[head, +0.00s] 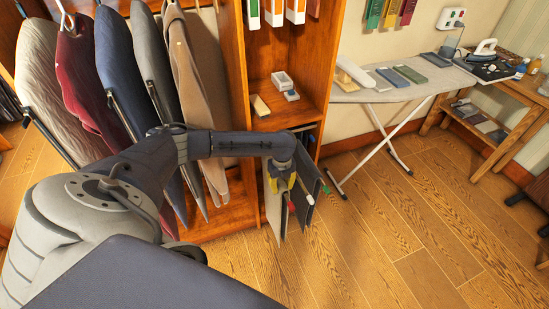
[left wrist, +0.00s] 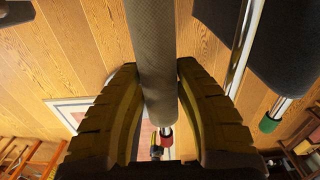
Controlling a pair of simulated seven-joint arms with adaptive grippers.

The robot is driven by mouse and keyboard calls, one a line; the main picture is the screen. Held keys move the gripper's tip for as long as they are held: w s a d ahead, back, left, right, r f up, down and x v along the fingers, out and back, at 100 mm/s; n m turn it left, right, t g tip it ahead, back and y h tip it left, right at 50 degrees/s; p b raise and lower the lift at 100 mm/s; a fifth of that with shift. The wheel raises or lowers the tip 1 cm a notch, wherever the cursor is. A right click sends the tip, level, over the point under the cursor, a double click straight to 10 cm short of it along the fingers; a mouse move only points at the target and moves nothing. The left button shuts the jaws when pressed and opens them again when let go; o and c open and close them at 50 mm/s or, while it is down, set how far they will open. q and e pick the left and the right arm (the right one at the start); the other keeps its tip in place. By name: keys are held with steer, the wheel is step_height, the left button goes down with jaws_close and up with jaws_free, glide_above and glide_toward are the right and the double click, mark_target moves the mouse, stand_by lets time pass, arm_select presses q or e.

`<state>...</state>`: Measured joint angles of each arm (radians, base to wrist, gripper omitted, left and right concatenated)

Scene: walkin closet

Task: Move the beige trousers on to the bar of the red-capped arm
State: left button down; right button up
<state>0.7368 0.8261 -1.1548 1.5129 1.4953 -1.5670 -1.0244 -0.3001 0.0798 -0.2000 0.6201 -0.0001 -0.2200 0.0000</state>
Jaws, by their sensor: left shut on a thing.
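My left gripper (head: 281,176) is at the low trouser rack beside the wardrobe, pointing down at it. In the left wrist view its two ridged fingers (left wrist: 160,110) stand on either side of a grey-beige folded cloth, which looks like the beige trousers (left wrist: 155,55), and are shut on it. The red cap (left wrist: 166,131) shows just beyond the cloth's end, in line with it. I cannot tell whether the cloth rests on that bar. In the head view a red cap (head: 291,207) shows below the gripper. My right gripper is not in view.
A green-capped arm (left wrist: 268,123) with dark trousers (left wrist: 270,40) is close on the right. Jackets (head: 120,75) hang at left. An ironing board (head: 390,92) and wooden table (head: 505,90) stand at right. The wood floor (head: 400,240) in front is clear.

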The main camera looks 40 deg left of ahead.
arm_select(q)
steer(key=c, duration=1)
jaws_free()
steer(key=shift+o, duration=0.2)
